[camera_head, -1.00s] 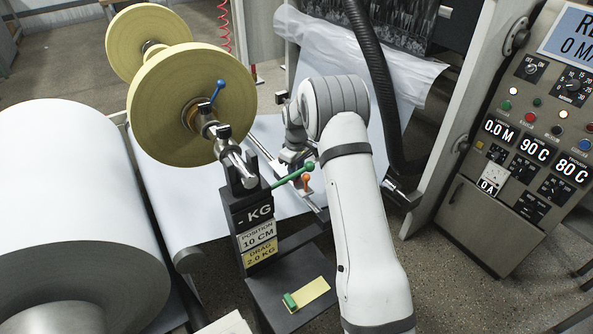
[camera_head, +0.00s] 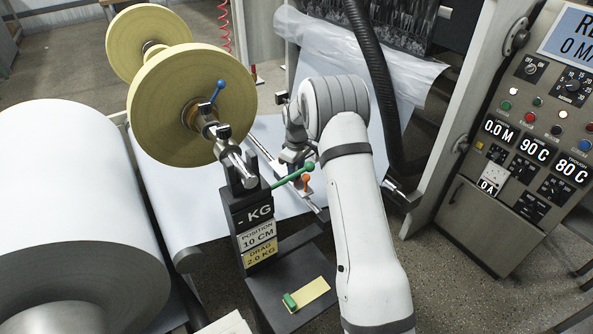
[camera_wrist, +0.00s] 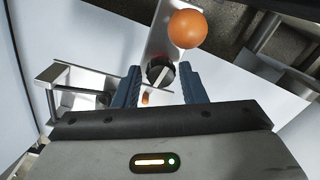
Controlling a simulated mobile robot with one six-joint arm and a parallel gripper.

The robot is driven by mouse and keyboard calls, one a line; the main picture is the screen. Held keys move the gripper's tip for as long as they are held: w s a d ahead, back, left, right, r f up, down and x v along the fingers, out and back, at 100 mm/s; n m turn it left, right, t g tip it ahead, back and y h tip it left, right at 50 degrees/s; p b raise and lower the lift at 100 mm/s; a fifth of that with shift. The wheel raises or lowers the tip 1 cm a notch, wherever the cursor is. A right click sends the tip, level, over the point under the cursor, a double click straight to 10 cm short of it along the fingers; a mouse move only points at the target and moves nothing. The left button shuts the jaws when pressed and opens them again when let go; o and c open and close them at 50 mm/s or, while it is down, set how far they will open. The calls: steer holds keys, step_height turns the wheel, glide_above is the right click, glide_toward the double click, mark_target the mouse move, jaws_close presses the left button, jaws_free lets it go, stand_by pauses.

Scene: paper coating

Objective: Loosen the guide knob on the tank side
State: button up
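In the wrist view, a round black knob (camera_wrist: 161,73) with a white pointer mark sits on a pale metal bracket (camera_wrist: 172,40). My gripper (camera_wrist: 160,76) has its two blue fingers spread, one on each side of the knob, with a small gap visible on both sides. I cannot tell how deep the fingertips reach along the knob. An orange ball (camera_wrist: 187,29) lies just beyond the knob. In the head view, my gripper (camera_head: 295,155) is partly hidden by my arm, over the guide rail (camera_head: 262,147); the black knob is not distinguishable there.
Yellow rolls (camera_head: 165,105) and a large white roll (camera_head: 70,190) are left. A control panel (camera_head: 520,140) stands right.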

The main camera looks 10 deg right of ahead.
step_height(320, 180, up, 7)
steer(key=shift+r, duration=0.35)
stand_by(0.5)
steer(key=shift+s+r+p, duration=0.1)
steer(key=shift+r+p, duration=0.15)
steer(key=shift+p, duration=0.1)
steer(key=s+r+m+t+p, duration=0.1)
steer(key=s+r+m+p, duration=0.35)
steer(key=s+r, duration=1.3)
steer(key=s+r+m+p, duration=0.2)
steer(key=s+r, duration=0.1)
steer(key=s, duration=0.8)
steer(key=s+r+m+t+p, duration=0.1)
steer(key=s+r+m+p, duration=0.1)
steer(key=s, duration=0.9)
steer(key=shift+d+r+m+t+p, duration=0.15)
steer(key=shift+r+m+t+p, duration=0.2)
steer(key=shift+r, duration=0.4)
